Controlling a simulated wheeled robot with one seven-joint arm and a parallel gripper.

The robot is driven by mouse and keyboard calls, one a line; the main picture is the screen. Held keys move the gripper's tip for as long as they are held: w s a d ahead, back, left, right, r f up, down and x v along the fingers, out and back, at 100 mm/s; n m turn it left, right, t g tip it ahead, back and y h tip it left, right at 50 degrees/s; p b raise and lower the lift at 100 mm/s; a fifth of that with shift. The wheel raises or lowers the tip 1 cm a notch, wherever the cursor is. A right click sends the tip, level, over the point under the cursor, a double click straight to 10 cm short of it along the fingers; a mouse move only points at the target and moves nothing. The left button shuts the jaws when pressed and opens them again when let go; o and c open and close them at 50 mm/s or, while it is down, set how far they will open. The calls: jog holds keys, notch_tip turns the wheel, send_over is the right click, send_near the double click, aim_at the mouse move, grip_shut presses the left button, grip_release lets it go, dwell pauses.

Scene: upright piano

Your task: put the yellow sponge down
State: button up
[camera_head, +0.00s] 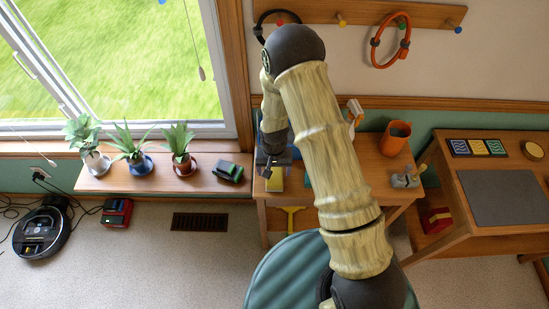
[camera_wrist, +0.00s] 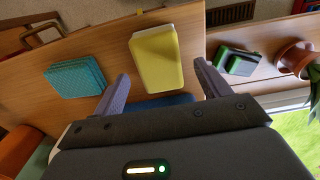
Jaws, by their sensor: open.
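The yellow sponge (camera_wrist: 157,58) lies flat on the wooden desk, with a pale edge along its top and side in the wrist view. In the head view the sponge (camera_head: 275,183) shows at the desk's left front, just below my gripper (camera_head: 272,158). In the wrist view my gripper (camera_wrist: 162,76) is open, with one finger to each side and the sponge beyond and between the fingertips. The fingers look apart from the sponge. The exact height of my gripper above the desk is hard to tell.
A teal folded cloth or pad (camera_wrist: 75,77) lies left of the sponge. A blue item (camera_wrist: 168,101) shows partly behind my gripper. A black-and-green object (camera_head: 228,172) and potted plants (camera_head: 180,145) stand on the window shelf. An orange mug (camera_head: 395,138) stands farther right on the desk.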

aim_at(276, 175)
notch_tip(276, 175, up, 8)
jog(key=b, duration=0.1)
dwell(0.8)
jog(key=shift+r, duration=0.1)
jog(key=s+d+r+t, duration=0.2)
jog(key=s+d+r, duration=1)
jog(key=r, duration=0.5)
jog(key=shift+s+d+t, duration=0.2)
jog(key=shift+d+t, duration=0.1)
jog(key=shift+d, duration=0.55)
jog(key=shift+o, duration=0.4)
